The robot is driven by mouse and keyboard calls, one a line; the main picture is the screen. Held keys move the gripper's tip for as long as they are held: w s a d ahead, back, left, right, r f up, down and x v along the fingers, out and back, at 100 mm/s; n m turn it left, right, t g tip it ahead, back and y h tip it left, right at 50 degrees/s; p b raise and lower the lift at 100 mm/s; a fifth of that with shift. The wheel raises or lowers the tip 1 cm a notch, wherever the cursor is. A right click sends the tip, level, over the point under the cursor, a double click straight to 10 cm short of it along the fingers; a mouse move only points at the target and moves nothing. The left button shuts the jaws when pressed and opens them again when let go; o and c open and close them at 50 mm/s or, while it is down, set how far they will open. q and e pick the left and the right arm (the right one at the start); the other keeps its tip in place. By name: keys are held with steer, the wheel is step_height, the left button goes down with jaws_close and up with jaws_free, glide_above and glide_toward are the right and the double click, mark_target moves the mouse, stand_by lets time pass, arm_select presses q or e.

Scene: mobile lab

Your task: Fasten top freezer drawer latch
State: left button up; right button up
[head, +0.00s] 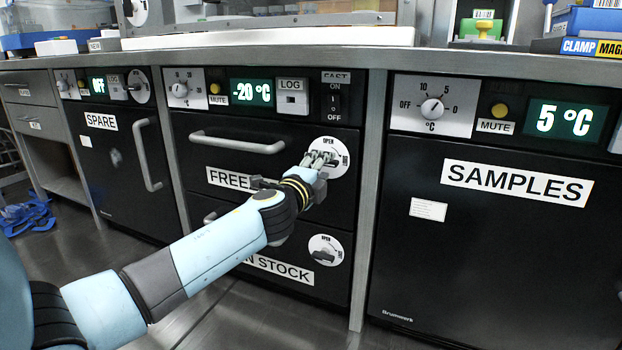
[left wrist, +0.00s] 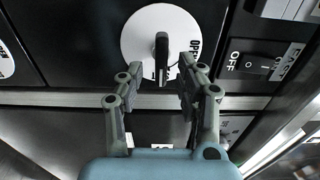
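The top freezer drawer latch (head: 337,147) is a round white plate marked OPEN, at the right of the top freezer drawer (head: 290,143). In the left wrist view the plate (left wrist: 140,35) carries a dark bar-shaped handle (left wrist: 162,58), seen upright in the picture. In the left wrist view the left gripper (left wrist: 160,78) is open, with one finger on each side of the handle. The right finger looks nearer to it; contact cannot be told. My right gripper is not in view.
The freezer drawer handle (head: 237,143) sticks out left of the latch. A lower drawer has a similar latch (head: 325,250). The SAMPLES fridge (head: 497,210) stands to the right.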

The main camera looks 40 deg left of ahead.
arm_select(q)
steer(key=v, duration=0.9)
